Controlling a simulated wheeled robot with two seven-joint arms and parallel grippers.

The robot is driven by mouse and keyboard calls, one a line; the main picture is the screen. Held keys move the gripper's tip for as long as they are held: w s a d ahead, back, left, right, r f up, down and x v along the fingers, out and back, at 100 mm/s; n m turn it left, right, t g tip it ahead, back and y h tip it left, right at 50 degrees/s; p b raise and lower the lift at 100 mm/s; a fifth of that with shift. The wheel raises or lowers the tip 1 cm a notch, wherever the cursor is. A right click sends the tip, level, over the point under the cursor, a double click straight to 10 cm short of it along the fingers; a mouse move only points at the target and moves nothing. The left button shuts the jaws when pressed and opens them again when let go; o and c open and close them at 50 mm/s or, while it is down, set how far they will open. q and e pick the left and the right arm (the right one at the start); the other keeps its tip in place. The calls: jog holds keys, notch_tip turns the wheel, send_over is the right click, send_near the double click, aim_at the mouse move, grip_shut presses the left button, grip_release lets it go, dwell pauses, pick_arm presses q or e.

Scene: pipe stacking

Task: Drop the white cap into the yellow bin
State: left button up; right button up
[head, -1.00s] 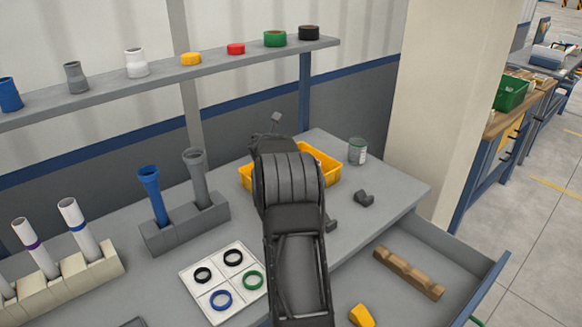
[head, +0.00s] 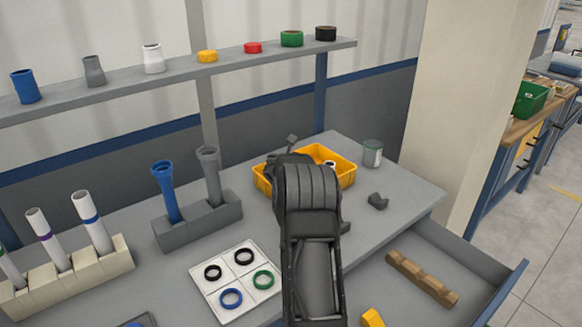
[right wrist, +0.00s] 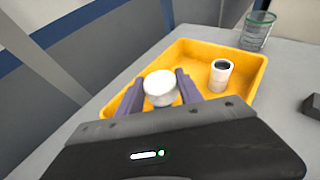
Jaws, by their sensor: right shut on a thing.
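The white cap (right wrist: 159,88) shows in the right wrist view between the two fingers of my right gripper (right wrist: 160,90). The gripper is shut on it. Cap and fingertips show over the yellow bin (right wrist: 258,75); their height above its floor is hard to tell. In the head view the yellow bin (head: 345,165) stands at the back right of the bench, partly hidden behind my right arm. The arm hides the right gripper and the cap there. A white cylindrical piece (right wrist: 221,76) with a dark opening stands inside the bin. My left gripper is not in view.
A glass jar (head: 372,153) stands right of the bin, and a dark grey block (head: 378,201) lies in front of it. A grey holder (head: 198,222) with blue and grey pipes is left. A shelf (head: 130,90) runs behind. An open drawer (head: 470,285) is front right.

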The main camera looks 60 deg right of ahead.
notch_tip(320, 180, down, 3)
jog(key=shift+f, duration=0.1)
jog(key=shift+f+b, duration=0.3)
jog(key=shift+b, duration=0.3)
jog(key=o, duration=1.3)
jog(key=shift+r, duration=0.1)
